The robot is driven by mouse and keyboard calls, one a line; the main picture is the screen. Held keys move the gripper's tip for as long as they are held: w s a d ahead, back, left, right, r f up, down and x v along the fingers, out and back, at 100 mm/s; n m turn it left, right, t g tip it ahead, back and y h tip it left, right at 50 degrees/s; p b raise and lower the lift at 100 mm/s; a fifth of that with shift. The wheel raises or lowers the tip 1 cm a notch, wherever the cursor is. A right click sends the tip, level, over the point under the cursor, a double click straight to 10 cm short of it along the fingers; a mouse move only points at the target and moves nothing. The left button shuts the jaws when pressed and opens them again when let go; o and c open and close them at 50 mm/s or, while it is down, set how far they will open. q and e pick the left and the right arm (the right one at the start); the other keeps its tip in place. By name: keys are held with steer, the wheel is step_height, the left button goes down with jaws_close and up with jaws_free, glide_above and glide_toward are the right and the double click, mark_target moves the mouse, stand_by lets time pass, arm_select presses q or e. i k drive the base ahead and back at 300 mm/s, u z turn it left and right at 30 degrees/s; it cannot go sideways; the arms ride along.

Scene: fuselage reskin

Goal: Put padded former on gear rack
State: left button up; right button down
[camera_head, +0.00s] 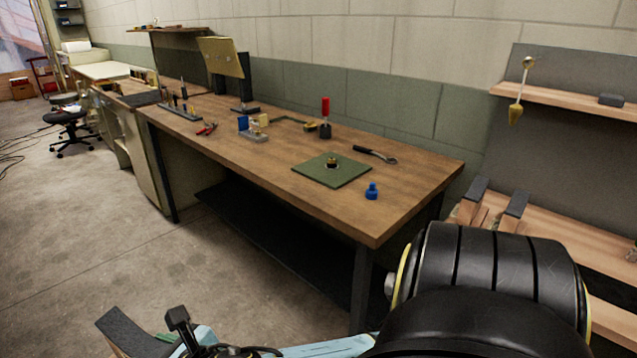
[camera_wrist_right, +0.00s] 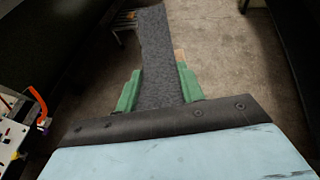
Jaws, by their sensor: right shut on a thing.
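The padded former is a long piece with a dark grey padded face. In the right wrist view the padded former (camera_wrist_right: 158,55) runs away from my right gripper (camera_wrist_right: 160,86), whose green fingers are shut on it from both sides. In the head view the former's dark end with a tan wooden side (camera_head: 128,330) shows at the bottom left, over the floor, by my right gripper (camera_head: 168,339). A rack with wooden shelves (camera_head: 560,97) and a dark back panel stands at the far right, apart from the former. My right arm hides part of its lower shelves. My left gripper is out of view.
A wooden workbench (camera_head: 270,150) stands along the wall, with a green mat (camera_head: 332,170), a blue knob-like part (camera_head: 372,190) and tools on it. Two dark-topped wooden pieces (camera_head: 515,204) sit at the rack's lower shelf.

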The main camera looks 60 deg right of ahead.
mark_target(587, 280)
steer(key=k, duration=1.7)
steer(key=z, duration=0.95)
